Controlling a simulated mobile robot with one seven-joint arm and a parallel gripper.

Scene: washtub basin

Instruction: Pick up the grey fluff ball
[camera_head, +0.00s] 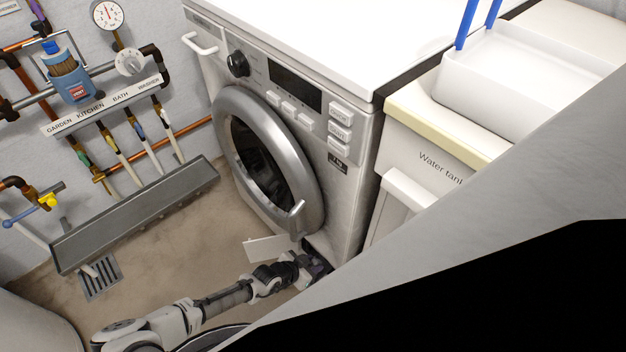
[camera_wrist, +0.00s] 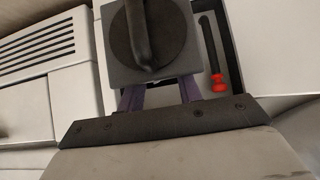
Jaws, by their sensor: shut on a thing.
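I see no grey fluff ball in either view. My gripper (camera_wrist: 160,92) shows in the wrist view with its two purplish fingers meeting a grey square block (camera_wrist: 118,72). The block carries a dark round disc with a raised bar handle (camera_wrist: 139,35). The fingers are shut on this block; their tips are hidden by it. In the head view my gripper (camera_head: 316,264) is low at the foot of the washing machine (camera_head: 348,190), by its front right corner. What it holds cannot be made out there.
A dark recess holds a black rod with a red end (camera_wrist: 218,82), right of the block. A white panel (camera_head: 268,248) stands out near the machine's foot. The round door (camera_head: 234,125) is above my arm. A water tank (camera_head: 428,160) stands right; a grey trough (camera_head: 140,215) is left.

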